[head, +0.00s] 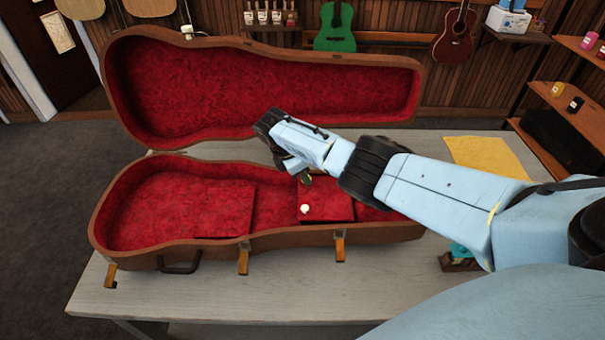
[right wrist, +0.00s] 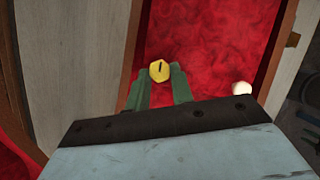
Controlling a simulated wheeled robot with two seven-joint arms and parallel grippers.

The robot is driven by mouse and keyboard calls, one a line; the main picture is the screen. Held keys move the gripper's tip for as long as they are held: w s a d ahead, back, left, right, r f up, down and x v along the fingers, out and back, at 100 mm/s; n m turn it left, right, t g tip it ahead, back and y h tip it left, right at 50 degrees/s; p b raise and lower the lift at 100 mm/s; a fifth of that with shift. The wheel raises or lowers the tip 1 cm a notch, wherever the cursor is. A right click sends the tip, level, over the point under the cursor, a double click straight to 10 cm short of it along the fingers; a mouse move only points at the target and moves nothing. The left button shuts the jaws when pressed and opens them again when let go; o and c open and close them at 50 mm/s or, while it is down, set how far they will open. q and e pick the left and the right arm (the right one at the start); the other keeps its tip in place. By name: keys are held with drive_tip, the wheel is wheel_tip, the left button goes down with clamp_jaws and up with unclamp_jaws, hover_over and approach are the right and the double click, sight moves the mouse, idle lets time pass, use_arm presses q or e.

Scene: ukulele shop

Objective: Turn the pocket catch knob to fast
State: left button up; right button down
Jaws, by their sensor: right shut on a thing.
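The open ukulele case (head: 130,255) lies on the workbench, with red plush inside. In it is a red pocket lid (head: 335,208) with a small white round knob (head: 304,208), which also shows in the right wrist view (right wrist: 242,88). My right gripper (head: 304,178) reaches down into the case by the pocket. In the right wrist view its green fingers (right wrist: 160,80) are shut on the yellow catch knob (right wrist: 159,70), which bears a short dark line running roughly up and down in that picture. In the head view my gripper hides this knob. My left gripper is out of view.
The case lid (head: 265,50) stands open behind my right arm. Brass-coloured latches (head: 243,261) hang along the front wall. A yellow cloth (head: 487,156) and a small teal thing (head: 459,251) lie on the bench (head: 220,300) to the right. The bench front is clear.

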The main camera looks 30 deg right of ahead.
drive_tip(key=shift+d, duration=0.1)
drive_tip(key=c, duration=1.2)
unclamp_jaws()
drive_tip(key=shift+r, duration=0.1)
drive_tip(key=s+p+v, duration=0.1)
drive_tip(key=v, duration=1.2)
drive_tip(key=shift+w, duration=0.5)
